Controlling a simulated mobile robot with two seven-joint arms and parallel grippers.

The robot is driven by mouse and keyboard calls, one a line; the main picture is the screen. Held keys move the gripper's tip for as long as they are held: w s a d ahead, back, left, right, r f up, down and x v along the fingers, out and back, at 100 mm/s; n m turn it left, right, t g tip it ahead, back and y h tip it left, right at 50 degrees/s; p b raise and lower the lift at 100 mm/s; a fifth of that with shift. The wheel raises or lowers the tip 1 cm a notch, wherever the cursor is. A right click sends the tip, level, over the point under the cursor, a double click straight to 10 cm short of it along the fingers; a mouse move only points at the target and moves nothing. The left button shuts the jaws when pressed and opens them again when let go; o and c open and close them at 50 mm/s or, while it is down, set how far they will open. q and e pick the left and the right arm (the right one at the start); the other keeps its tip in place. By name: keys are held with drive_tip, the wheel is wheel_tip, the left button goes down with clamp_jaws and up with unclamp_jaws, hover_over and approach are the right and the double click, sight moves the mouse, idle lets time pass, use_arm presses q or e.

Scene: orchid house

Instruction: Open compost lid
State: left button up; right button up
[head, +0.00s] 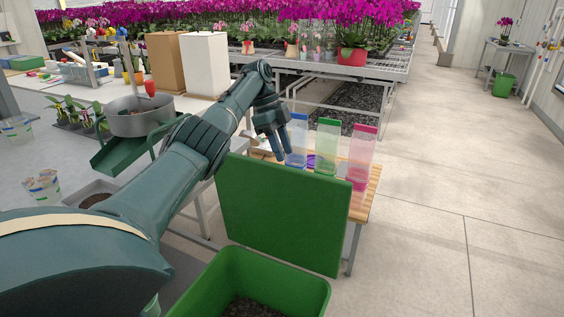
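The green compost bin (318,297) stands at the bottom middle, with dark compost (252,307) showing inside. Its flat green lid (285,215) stands raised, nearly upright, at the bin's far side, so the bin's mouth is uncovered. My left arm reaches in from the left over the bin's left side. My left gripper (282,152) points down just above the lid's top edge, beyond it in the picture. I cannot tell whether it touches the lid or how far apart its fingers are. My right gripper is out of view.
A small wooden table (368,193) behind the lid holds clear containers with blue, green (327,146) and pink (361,157) parts. A bench with a grey sieve (139,118) over a green tray stands left. Open concrete floor (460,200) lies to the right.

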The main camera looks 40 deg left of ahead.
use_arm(q)
wheel_tip(320, 180, up, 4)
drive_tip(key=shift+r, duration=0.1)
drive_tip(key=shift+s, duration=0.1)
idle(0.6)
